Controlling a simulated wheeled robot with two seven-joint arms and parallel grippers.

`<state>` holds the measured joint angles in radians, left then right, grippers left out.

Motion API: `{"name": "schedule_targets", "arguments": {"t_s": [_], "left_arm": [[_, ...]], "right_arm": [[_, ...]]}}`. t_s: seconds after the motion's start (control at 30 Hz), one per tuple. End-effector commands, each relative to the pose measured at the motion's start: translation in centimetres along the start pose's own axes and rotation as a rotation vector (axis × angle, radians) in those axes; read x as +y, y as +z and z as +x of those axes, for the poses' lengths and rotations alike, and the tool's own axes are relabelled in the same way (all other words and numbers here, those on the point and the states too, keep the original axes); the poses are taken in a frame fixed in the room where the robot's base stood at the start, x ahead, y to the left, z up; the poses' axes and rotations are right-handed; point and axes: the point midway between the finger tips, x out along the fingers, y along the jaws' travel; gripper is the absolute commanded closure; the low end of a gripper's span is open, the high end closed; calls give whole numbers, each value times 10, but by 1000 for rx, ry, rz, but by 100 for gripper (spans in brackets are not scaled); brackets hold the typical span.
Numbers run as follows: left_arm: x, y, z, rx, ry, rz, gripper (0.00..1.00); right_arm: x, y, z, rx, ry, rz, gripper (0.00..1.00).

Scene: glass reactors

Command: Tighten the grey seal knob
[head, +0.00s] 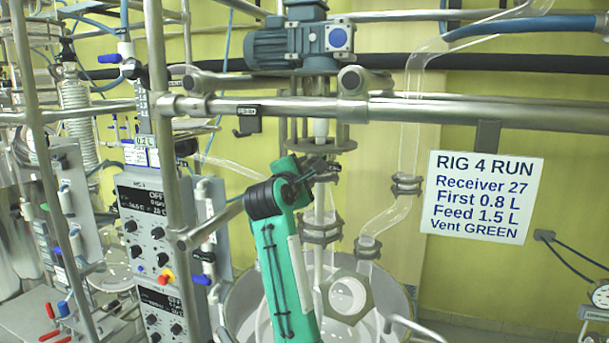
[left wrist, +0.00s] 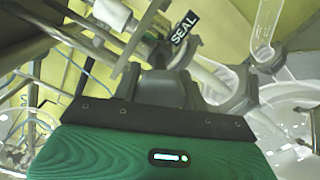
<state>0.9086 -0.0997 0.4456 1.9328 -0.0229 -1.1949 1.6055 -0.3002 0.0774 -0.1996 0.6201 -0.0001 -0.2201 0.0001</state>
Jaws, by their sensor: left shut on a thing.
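My left gripper (head: 318,170) is at the end of the green arm, against the upright stirrer shaft below the motor. It is shut on the grey seal knob, which is mostly hidden behind its fingers. In the left wrist view the dark gripper (left wrist: 168,80) reaches up to the shaft fittings. A black SEAL label (left wrist: 186,31) is just beyond the fingers. How far the knob is turned cannot be told. My right gripper is not in view.
A grey motor (head: 300,42) sits above the shaft, and a steel rail (head: 430,112) crosses in front. A glass vessel (head: 390,285) is below. A control panel (head: 152,225) stands at left, and a RIG 4 RUN sign (head: 482,197) hangs at right.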

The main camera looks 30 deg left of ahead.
Motion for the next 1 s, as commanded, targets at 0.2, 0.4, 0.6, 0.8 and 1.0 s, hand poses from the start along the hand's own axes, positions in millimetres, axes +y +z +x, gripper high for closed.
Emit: {"name": "schedule_targets", "arguments": {"t_s": [0.2,0.4,0.6,0.8,1.0], "left_arm": [[-3,-1,0,0,-4,208,80],[-3,-1,0,0,-3,398,80],[-3,-2,0,1,-3,589,80],[-4,-2,0,1,-4,779,80],[-4,-2,0,0,-5,969,80]], "right_arm": [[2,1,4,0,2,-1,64],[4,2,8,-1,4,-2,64],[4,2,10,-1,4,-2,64],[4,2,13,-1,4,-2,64],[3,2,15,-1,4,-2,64]]}}
